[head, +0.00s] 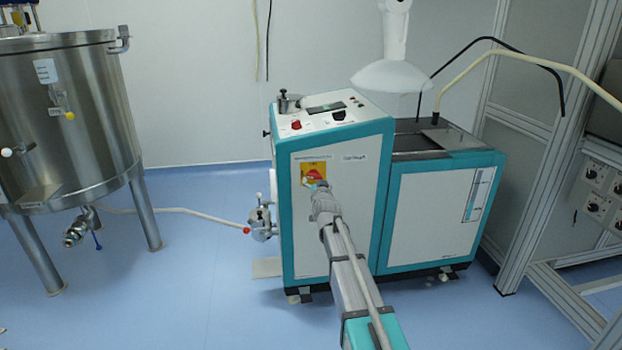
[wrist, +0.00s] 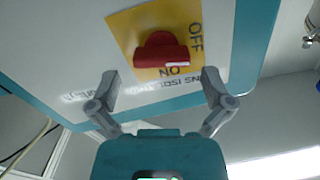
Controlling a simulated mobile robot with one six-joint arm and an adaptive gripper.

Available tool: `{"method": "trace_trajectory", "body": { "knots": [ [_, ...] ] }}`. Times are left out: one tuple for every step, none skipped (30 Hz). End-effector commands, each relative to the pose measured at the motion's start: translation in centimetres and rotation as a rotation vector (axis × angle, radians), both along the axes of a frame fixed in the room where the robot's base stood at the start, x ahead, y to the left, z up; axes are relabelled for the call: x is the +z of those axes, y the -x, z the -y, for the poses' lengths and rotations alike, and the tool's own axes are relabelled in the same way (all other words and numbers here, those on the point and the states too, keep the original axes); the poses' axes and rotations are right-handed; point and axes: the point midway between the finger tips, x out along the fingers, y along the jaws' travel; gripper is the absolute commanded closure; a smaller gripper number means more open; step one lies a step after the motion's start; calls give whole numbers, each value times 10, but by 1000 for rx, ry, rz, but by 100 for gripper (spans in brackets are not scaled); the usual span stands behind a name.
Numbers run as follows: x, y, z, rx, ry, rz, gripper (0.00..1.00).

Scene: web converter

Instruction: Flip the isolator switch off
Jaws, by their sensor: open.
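The isolator switch is a red rotary handle (wrist: 162,50) on a yellow plate (wrist: 125,25), marked OFF and ON, in the wrist view. The lettering appears upside down there, with ON just below the handle and OFF to its right. I cannot tell for certain which mark the handle points at. In the head view the red handle (head: 314,175) is on the front panel of the teal and white machine. My gripper (wrist: 160,82) is open and empty. Its fingers are spread below the handle in the wrist view, apart from it. In the head view my gripper (head: 319,190) is just under the plate.
The machine (head: 340,230) has a control top with a red button (head: 296,125). A steel tank (head: 70,120) stands at left, and a valve (head: 262,220) sits on the machine's left side. A metal frame (head: 545,150) rises at right.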

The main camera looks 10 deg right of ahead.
Motion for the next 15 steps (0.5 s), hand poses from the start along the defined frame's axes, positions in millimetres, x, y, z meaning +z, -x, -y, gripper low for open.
{"method": "trace_trajectory", "body": {
  "knots": [
    [0,-11,0,0,0,1,0],
    [0,-15,0,1,0,1,0],
    [0,-19,-1,1,0,1,0],
    [0,-22,-1,1,0,1,0],
    [0,-25,-1,1,0,2,0],
    [0,-28,-1,1,0,2,0],
    [0,-30,-1,1,0,2,0],
    [0,-31,-1,1,0,2,0],
    [0,-33,-1,1,0,2,0],
    [0,-34,-1,2,0,2,0],
    [1,-35,-1,2,0,2,0],
    [1,-36,-1,1,0,3,0],
    [1,-36,-1,1,0,3,0],
    [1,-36,-1,1,0,3,0],
    [1,-36,-1,1,0,3,0]
  ]
}}
